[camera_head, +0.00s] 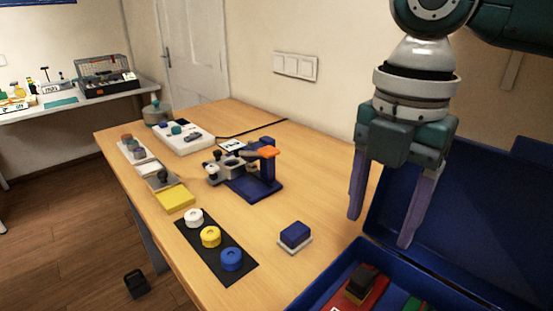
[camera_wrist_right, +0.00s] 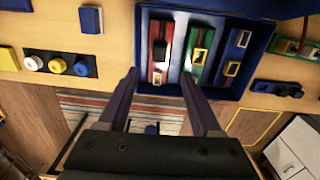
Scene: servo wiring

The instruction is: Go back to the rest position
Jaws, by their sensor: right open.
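My right gripper (camera_head: 382,220) hangs from its arm at the right of the head view, fingers pointing down. It is open with nothing between the fingers, and appears above and beside the open blue case (camera_head: 340,260). The right wrist view shows the two fingers (camera_wrist_right: 158,88) apart and empty, with the case (camera_wrist_right: 265,45) beyond them. My left gripper is not in view. A blue block on a light base (camera_head: 295,236) sits on the wooden table left of the case. A blue fixture with an orange part (camera_head: 252,180) stands mid-table.
White, yellow and blue round pieces (camera_head: 210,237) lie on a black strip (camera_head: 245,271). A yellow block (camera_head: 176,198) and a white tray (camera_head: 180,140) are farther back. Red and green modules (camera_wrist_right: 198,55) lie in the case. The table (camera_head: 320,190) is bare between fixture and case.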

